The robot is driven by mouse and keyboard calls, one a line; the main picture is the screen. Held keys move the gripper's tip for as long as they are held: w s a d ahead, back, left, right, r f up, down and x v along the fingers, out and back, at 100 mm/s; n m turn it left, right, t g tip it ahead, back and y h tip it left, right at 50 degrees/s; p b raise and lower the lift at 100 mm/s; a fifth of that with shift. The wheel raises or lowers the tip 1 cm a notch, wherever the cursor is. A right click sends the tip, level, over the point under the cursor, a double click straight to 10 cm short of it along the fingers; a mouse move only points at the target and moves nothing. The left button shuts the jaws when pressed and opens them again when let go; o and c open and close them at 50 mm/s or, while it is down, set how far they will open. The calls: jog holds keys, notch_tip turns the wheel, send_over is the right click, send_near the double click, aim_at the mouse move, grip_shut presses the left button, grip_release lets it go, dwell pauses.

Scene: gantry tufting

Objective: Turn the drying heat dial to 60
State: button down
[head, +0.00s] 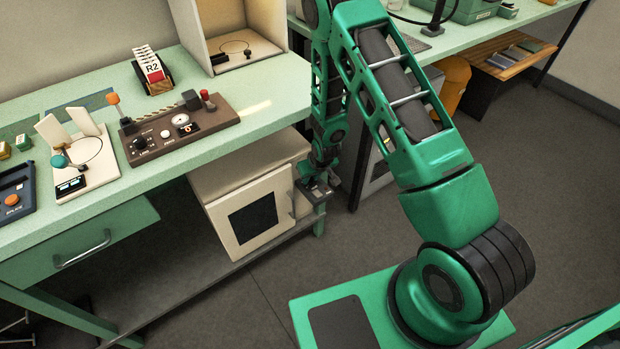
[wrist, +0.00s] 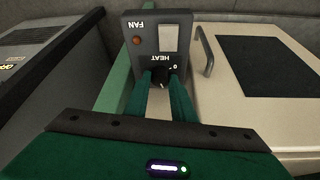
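The heat dial (wrist: 159,76) is a dark round knob below the word HEAT on a grey control box (wrist: 146,38). The lettering appears upside down in the wrist view, with a 0° mark beside the dial. My gripper (wrist: 162,80) has its two green fingers apart, one on each side of the dial. I cannot tell whether they touch it. In the head view my gripper (head: 318,164) points down over the control box (head: 313,191), and the dial is too small to make out.
The cream cabinet (head: 222,210) with a dark window and handle stands beside the control box, under the green bench (head: 225,130). A grey unit (wrist: 45,60) stands on the other side in the wrist view. The floor (head: 230,310) in front is clear.

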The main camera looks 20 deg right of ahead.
jog(key=shift+m, duration=0.3)
jog(key=m+h, duration=0.1)
jog(key=m, duration=0.2)
jog(key=shift+a+m+h, duration=0.15)
jog(key=shift+m+h, duration=0.15)
jog(key=shift+a+m+g+h, duration=0.1)
jog(key=shift+m+g+h, duration=0.35)
jog(key=shift+m, duration=1.35)
jog(key=shift+h, duration=0.25)
jog(key=c, duration=1.5)
grip_release()
